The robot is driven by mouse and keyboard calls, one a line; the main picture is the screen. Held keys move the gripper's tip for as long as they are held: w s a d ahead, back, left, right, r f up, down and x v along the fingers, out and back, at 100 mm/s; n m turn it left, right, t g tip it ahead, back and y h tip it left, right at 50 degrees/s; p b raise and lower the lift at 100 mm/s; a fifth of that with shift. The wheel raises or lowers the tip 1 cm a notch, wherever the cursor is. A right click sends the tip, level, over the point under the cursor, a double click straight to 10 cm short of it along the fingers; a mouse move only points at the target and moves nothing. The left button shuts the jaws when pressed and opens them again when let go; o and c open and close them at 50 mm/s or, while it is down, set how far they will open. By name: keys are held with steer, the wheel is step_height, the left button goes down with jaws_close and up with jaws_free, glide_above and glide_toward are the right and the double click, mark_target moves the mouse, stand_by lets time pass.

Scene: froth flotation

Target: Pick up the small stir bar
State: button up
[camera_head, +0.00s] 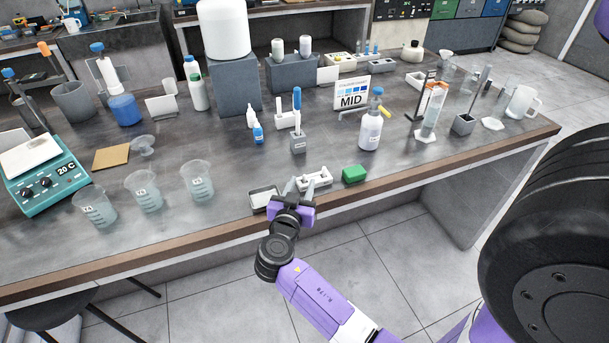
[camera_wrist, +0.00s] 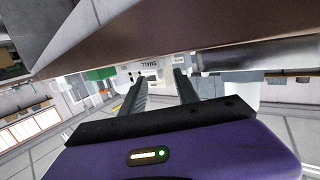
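A white holder (camera_head: 317,178) stands near the front edge of the bench, just beyond my gripper. In the wrist view the holder (camera_wrist: 149,68) shows upside down between the fingers, with a label reading "SMALL". I cannot make out the small stir bar itself; it is too small or hidden. My gripper (camera_head: 301,184) is at the bench's front edge, close to the holder. In the wrist view my gripper (camera_wrist: 158,78) has its two fingers apart with nothing seen held between them.
A green block (camera_head: 354,174) sits right of the holder and a shallow grey tray (camera_head: 263,198) sits left. Several beakers, one a clear beaker (camera_head: 197,182), stand farther left. A white bottle (camera_head: 370,131) and a small grey stand (camera_head: 298,144) are behind.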

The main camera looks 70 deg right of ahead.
steer(key=shift+x, duration=0.9)
jaws_close()
steer(key=shift+r, duration=0.1)
